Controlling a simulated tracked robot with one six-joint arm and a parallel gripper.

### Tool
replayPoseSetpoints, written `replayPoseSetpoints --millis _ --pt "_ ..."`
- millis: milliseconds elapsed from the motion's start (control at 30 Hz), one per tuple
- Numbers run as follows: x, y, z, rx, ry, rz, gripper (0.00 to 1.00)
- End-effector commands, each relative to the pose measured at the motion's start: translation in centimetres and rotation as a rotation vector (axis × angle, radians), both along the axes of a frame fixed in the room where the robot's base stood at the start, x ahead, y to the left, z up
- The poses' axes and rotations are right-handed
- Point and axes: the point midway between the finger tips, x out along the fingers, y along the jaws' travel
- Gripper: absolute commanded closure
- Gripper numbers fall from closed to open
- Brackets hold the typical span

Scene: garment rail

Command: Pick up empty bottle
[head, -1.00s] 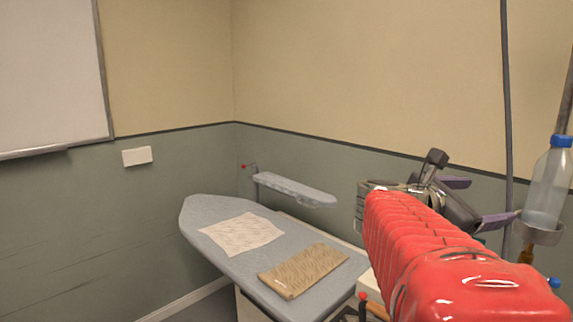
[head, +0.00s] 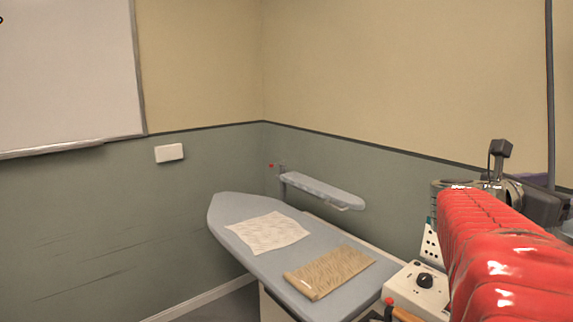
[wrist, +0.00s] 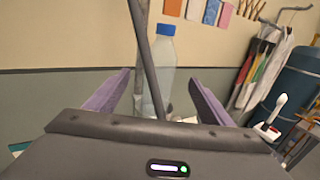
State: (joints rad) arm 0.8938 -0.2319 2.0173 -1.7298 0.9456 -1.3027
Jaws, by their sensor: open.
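The empty bottle (wrist: 164,62), clear with a blue cap, stands upright in the wrist view, beyond my gripper (wrist: 159,78) and framed between its two purple fingers. The fingers are apart with nothing held. A dark slanted pole (wrist: 146,55) crosses in front of the bottle's left side. The bottle's base is hidden behind the pole and my gripper's body. In the head view my gripper (head: 545,192) is at the right edge and partly cut off, and the bottle is outside that picture.
A white control box (head: 421,285) is close to my arm. Hanging garments (wrist: 262,68) and a blue cylinder (wrist: 300,80) are at the right in the wrist view.

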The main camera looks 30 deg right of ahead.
Motion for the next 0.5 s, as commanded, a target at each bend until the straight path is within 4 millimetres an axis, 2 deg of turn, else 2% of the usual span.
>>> replayPoseSetpoints --millis 300,500 --pt "-1.2 -4.4 0.0 0.001 0.000 -0.003 0.25" --pt "-1.4 -5.3 0.0 0.001 -0.001 0.000 0.25"
